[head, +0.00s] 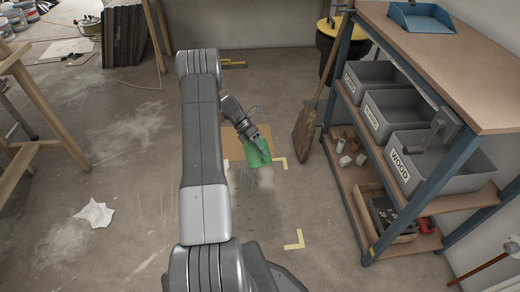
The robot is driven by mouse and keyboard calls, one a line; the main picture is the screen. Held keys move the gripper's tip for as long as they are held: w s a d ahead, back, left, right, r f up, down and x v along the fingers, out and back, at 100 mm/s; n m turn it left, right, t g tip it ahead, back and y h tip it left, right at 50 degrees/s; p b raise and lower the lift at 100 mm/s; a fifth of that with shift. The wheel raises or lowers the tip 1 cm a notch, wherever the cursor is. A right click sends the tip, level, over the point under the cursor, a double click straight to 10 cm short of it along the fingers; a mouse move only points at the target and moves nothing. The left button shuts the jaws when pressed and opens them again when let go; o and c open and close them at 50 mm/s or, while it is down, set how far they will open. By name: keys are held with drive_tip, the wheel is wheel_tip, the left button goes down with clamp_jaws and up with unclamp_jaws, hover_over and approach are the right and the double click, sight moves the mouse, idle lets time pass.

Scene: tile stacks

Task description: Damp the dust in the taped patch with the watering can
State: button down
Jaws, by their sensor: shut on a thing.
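My gripper (247,132) is shut on the green watering can (257,153) and holds it over the far part of the taped patch. The can looks tilted, and faint thin streaks like falling water show just below it. My arm hides the patch's left side, and the gripper hides part of the can.
A brown cardboard sheet (231,151) lies behind the can. A broom (306,128) leans by the shelf unit (435,33) with grey bins at right. A wooden trestle (35,95) and crumpled paper (95,213) are at left. The floor right of the patch is clear.

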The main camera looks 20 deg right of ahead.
drive_tip(key=s+d, duration=0.5)
drive_tip(key=d, duration=0.4)
drive_tip(key=shift+d, duration=0.2)
idle(0.8)
drive_tip(key=w+d+b, duration=0.2)
drive_tip(key=w, duration=0.5)
drive_tip(key=shift+d+b, duration=0.35)
drive_tip(key=shift+b, duration=0.05)
drive_tip(key=shift+a+r, duration=0.1)
idle(0.5)
drive_tip(key=shift+w+a+p, duration=0.2)
drive_tip(key=shift+a+p, duration=0.3)
drive_tip(key=shift+a, duration=1.55)
drive_tip(key=shift+w+a+p, duration=0.2)
drive_tip(key=shift+a+p, duration=0.25)
drive_tip(key=shift+a, duration=1.6)
drive_tip(key=w+a+p, duration=0.1)
drive_tip(key=a, duration=1.4)
drive_tip(key=shift+w, duration=0.15)
